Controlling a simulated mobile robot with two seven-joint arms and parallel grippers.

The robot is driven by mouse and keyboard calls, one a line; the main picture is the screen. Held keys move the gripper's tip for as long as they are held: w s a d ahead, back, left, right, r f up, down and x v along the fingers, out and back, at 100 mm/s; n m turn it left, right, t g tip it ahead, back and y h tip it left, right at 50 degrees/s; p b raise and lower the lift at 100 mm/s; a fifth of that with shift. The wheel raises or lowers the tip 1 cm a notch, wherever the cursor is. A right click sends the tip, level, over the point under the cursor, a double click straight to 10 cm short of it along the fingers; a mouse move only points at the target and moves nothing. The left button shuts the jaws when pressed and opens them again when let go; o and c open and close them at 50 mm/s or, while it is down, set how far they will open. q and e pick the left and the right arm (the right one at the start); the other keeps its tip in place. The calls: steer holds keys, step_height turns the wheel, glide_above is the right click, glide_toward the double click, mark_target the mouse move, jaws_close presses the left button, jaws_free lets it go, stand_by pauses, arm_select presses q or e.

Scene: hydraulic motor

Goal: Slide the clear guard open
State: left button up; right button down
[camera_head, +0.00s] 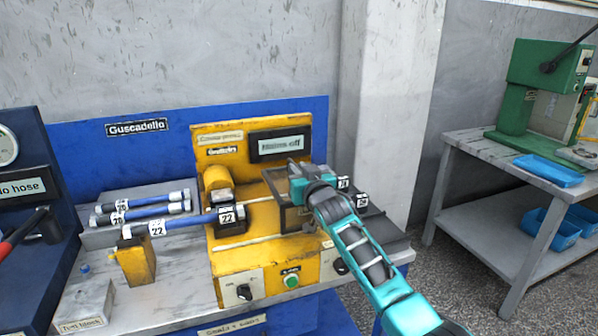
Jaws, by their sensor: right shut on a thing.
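The clear guard (293,220) sits on the yellow machine (228,262), right of its middle. It looks like a dark-tinted see-through box with a yellow edge. My right gripper (296,176) is at the guard's upper part and shut on it. The gripper and wrist hide the guard's top right, so the exact grip point cannot be made out. My left gripper is not in view.
A yellow support (136,262) and a test block (84,306) stand at the front left. A green press (535,85) stands on a separate table at right.

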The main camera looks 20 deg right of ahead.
steer(key=c, duration=1.2)
jaws_free()
steer(key=shift+o, duration=0.2)
steer(key=shift+s, duration=0.15)
steer(key=s, duration=1.2)
steer(key=shift+s+d+p, duration=0.2)
steer(key=shift+s+p, duration=0.15)
steer(key=shift+p, duration=0.1)
steer(key=s+a+f+n+g, duration=0.1)
steer(key=s+a+f+g, duration=0.1)
steer(key=s+f, duration=1.1)
steer(key=s+a+f+n+g+y, duration=0.1)
steer(key=s+a+f+g, duration=0.2)
steer(key=s+f, duration=1)
steer(key=s+g, duration=0.2)
steer(key=shift+s+a+f, duration=0.2)
steer(key=shift+s+f, duration=0.05)
steer(key=shift+s, duration=0.05)
